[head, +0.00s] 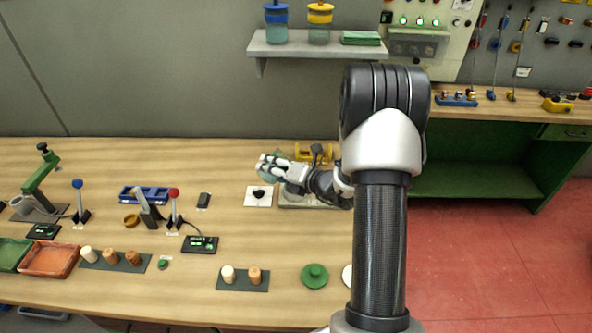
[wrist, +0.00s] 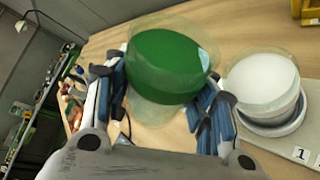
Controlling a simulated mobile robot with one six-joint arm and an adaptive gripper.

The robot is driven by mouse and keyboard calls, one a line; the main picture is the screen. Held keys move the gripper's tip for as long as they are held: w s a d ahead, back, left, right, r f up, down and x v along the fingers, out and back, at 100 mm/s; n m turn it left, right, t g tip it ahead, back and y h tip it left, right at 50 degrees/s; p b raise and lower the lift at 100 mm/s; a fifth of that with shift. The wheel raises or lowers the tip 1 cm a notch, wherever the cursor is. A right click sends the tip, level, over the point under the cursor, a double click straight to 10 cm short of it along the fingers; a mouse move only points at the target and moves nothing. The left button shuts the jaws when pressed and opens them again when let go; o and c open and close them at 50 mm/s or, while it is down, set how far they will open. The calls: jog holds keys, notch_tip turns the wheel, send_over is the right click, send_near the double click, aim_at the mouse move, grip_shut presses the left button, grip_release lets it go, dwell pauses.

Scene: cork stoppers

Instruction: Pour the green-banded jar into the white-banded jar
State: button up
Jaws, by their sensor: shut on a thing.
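The green-banded jar (wrist: 166,62) is clear with a broad green band. My gripper (wrist: 162,95) is shut on it, with a finger on each side of the jar. In the head view my gripper (head: 284,170) holds the jar above the bench near the wall; the jar is small there and partly covered by the fingers. The white-banded jar (wrist: 262,78) stands just right of the held jar in the wrist view, on a grey round base. The two jars look apart. I cannot make out the white-banded jar in the head view, nor the held jar's exact tilt.
A white card with a black knob (head: 259,195) lies below my gripper. A yellow object (head: 312,152) stands behind it. Levers (head: 174,205) stand to the left.

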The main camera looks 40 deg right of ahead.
jog(key=shift+r+m+y+p, duration=0.45)
jog(key=shift+m+y+p, duration=0.05)
jog(key=shift+m+p, duration=0.2)
dwell(1.2)
jog(key=shift+f+m+t+y, duration=0.3)
jog(key=shift+f+m+t, duration=0.1)
jog(key=shift+m, duration=0.3)
dwell(1.4)
jog(key=shift+d+r+m+y+p, duration=0.4)
jog(key=shift+d+r+m+p, duration=0.15)
jog(key=shift+m+p, duration=0.1)
dwell(1.4)
jog(key=shift+d+r+m+t+p, duration=0.25)
jog(key=shift+r+m+t+p, duration=0.2)
jog(key=shift+m+p, duration=0.3)
dwell(1.2)
